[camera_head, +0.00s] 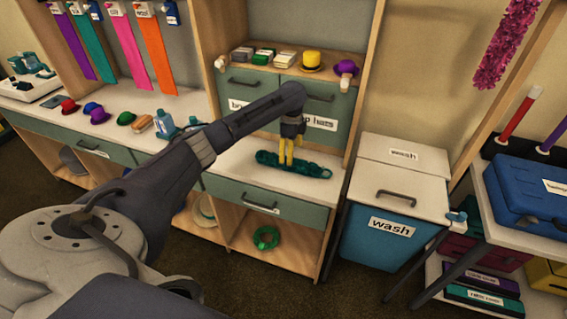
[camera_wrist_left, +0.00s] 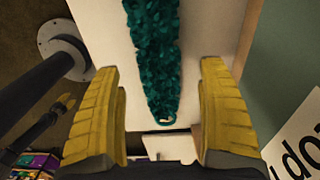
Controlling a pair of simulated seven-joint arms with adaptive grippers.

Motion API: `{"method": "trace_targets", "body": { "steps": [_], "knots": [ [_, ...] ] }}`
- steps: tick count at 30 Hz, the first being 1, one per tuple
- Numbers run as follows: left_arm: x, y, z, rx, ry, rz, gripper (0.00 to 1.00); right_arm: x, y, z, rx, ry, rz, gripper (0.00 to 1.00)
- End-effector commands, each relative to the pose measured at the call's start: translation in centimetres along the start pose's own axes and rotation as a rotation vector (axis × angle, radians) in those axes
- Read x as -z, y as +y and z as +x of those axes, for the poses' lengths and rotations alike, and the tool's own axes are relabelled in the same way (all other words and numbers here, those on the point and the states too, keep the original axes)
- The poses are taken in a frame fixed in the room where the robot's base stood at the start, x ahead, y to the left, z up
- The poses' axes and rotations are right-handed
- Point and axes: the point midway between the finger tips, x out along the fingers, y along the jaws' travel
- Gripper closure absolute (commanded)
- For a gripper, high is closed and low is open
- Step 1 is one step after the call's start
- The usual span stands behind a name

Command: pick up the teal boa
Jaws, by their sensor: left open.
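The teal boa (camera_head: 300,169) lies folded in a long strip on the white counter under the drawers. In the left wrist view the fluffy teal boa (camera_wrist_left: 153,55) runs up from between the fingers, with a small loop at its near end. My left gripper (camera_head: 287,160) points down over the boa, its yellow fingers near it. In the left wrist view the left gripper (camera_wrist_left: 162,110) is open, one finger on each side of the boa's end. Whether the fingers touch the boa is not clear.
Drawers with labels stand behind the counter (camera_head: 240,170). A shelf above holds a yellow hat (camera_head: 312,60) and a purple hat (camera_head: 346,68). A blue wash bin (camera_head: 385,235) stands to the right. Small hats (camera_head: 98,114) and blue bottles (camera_head: 165,124) are on the left counter. A green ring (camera_head: 266,238) lies in the cubby below.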

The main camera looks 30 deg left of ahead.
Motion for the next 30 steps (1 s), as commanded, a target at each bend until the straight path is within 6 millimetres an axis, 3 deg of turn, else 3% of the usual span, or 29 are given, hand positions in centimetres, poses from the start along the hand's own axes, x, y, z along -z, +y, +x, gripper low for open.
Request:
{"method": "trace_targets", "body": {
  "steps": [8,18,30],
  "knots": [
    [-0.1,0.1,1.3,-0.001,0.000,0.000,0.24,-0.2,0.2,0.0,-0.002,-0.002,-0.001,0.56],
    [-0.4,0.3,5.2,-0.002,0.001,-0.002,0.24,-0.2,0.3,0.0,-0.003,-0.003,-0.001,0.56],
    [-0.4,0.3,5.9,0.001,0.001,0.000,0.24,-0.2,0.2,0.0,-0.002,-0.002,-0.001,0.56]
  ]
}}
